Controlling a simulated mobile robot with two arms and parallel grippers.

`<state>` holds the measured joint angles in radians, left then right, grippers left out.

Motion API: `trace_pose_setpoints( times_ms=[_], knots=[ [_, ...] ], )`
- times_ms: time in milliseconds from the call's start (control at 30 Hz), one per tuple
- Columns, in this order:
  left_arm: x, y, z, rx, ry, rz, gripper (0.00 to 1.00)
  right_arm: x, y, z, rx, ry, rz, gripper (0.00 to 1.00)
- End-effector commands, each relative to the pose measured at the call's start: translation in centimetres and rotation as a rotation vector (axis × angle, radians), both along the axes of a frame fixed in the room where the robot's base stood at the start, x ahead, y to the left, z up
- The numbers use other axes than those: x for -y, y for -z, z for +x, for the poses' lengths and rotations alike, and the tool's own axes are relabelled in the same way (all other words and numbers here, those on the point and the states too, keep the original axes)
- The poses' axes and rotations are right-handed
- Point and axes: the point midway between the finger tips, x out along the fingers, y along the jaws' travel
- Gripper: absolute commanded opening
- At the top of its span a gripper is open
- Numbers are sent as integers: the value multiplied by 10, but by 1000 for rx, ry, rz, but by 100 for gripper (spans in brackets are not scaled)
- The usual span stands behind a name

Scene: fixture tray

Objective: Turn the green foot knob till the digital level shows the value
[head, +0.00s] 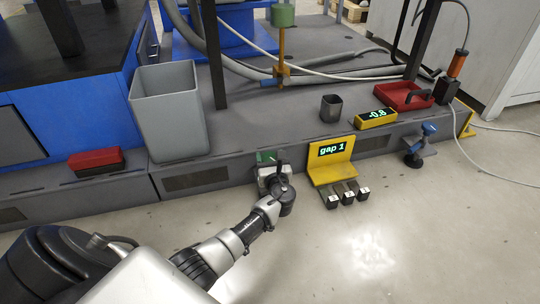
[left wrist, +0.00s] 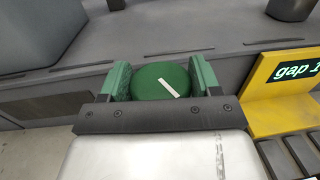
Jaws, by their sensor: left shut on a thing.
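The green foot knob (left wrist: 160,82) is a round green disc with a white line mark, seen from above in the left wrist view. My left gripper (left wrist: 160,76) has its two green-padded fingers on either side of the knob, shut on it. In the head view my left gripper (head: 268,162) is at the front edge of the grey platform and hides most of the knob. The digital level (head: 376,118) is a yellow bar on the platform reading -0.8. My right gripper is in neither view.
A yellow stand (head: 331,165) reading "gap 1", with small numbered blocks (head: 347,197) before it, is right of my left gripper. A blue-knobbed foot (head: 428,130) is farther right. A grey bin (head: 170,105), dark cup (head: 331,107) and red tray (head: 405,96) stand on the platform.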

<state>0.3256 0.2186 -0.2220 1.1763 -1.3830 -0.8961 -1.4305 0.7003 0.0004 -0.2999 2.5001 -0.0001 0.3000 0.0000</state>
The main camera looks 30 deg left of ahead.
Motion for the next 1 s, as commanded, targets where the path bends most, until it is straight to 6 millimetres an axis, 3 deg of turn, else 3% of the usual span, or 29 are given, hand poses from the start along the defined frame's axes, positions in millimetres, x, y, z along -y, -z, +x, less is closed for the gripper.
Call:
trace_pose_setpoints(
  times_ms=[267,600,1000],
  knots=[
    [2,1,1,-1,-264,-1,39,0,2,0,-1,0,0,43],
    [1,3,1,-1,-539,0,39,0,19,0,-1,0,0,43],
    [0,2,0,-1,-702,0,39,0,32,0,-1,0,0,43]
  ],
)
